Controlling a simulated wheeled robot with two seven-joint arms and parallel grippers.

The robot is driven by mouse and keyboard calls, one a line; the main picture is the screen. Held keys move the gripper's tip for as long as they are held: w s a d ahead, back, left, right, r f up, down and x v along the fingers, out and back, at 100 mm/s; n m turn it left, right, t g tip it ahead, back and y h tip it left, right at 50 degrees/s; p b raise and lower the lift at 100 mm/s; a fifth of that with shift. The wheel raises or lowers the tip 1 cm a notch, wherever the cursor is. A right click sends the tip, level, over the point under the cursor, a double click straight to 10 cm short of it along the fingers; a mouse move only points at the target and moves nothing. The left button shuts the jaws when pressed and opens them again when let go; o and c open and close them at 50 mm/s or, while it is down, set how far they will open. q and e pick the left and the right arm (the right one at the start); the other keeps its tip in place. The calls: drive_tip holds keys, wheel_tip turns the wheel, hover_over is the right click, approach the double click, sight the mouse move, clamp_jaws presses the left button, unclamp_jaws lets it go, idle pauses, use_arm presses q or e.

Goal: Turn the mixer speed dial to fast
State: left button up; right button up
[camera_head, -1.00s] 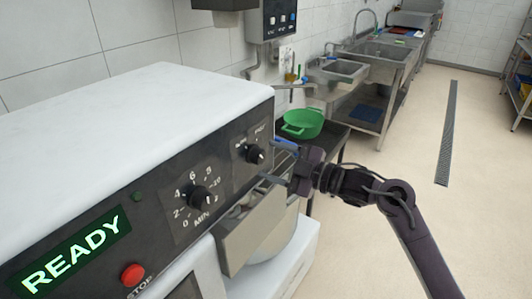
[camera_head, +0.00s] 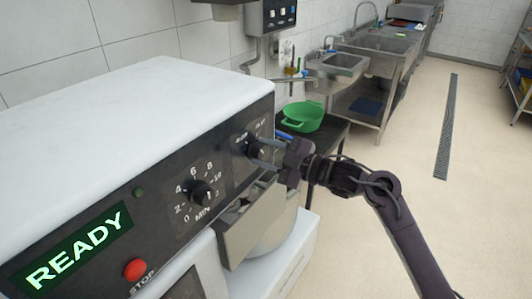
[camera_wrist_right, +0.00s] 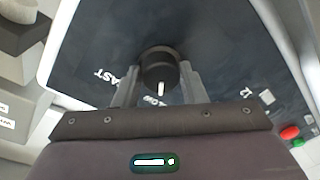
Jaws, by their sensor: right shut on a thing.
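The mixer's speed dial (camera_head: 255,146) is a black knob on the dark front panel, near its right end. In the right wrist view the dial (camera_wrist_right: 158,68) has a white pointer line aimed toward the partly hidden SLOW marking; the FAST marking (camera_wrist_right: 104,76) is off to the left. My right gripper (camera_head: 262,152) reaches in from the right. In the right wrist view its two fingers (camera_wrist_right: 157,84) stand on either side of the dial, shut on it. My left gripper is not in view.
The mixer panel (camera_head: 120,195) also carries a minute timer knob (camera_head: 201,192), a red STOP button (camera_head: 135,269) and a lit READY display (camera_head: 80,255). A steel bowl (camera_head: 283,232) sits below.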

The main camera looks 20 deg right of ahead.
drive_tip(key=m+p, duration=0.2)
drive_tip(key=m, duration=0.1)
drive_tip(key=shift+r+p, duration=0.15)
drive_tip(key=shift+p, duration=0.2)
drive_tip(key=m+p, duration=0.3)
drive_tip(key=m, duration=0.1)
drive_tip(key=shift+m+t+p, duration=0.35)
drive_tip(key=shift+m+t, duration=0.05)
drive_tip(key=m+p, duration=0.4)
drive_tip(key=m, duration=0.1)
drive_tip(key=shift+t, duration=0.3)
drive_tip(key=shift+m+p, duration=0.6)
drive_tip(key=shift+m, duration=0.3)
drive_tip(key=o, duration=1)
drive_tip(key=shift+f, duration=0.2)
